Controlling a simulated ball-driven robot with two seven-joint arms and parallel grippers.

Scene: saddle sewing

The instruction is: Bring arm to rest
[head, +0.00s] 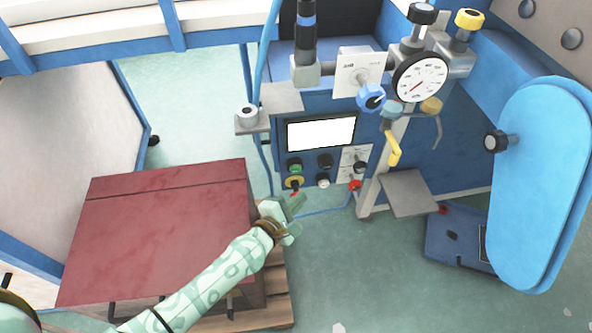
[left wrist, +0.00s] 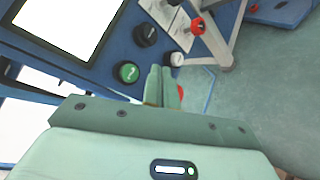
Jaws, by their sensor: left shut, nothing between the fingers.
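My left gripper (head: 294,206) is pale green and shows in the head view at the end of my patterned left arm. It is in front of the blue machine's control panel (head: 325,155), beside the right edge of a dark red box (head: 165,225). Its fingers are shut with nothing between them; they also show closed together in the left wrist view (left wrist: 163,85). My right gripper is not in view.
The box stands on a wooden pallet (head: 272,310). A pressure gauge (head: 420,77) and valves stand above the panel. A blue padded panel (head: 543,185) is at the right, with a blue pedal unit (head: 460,238) on the floor. Green floor (head: 370,285) is clear at the front.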

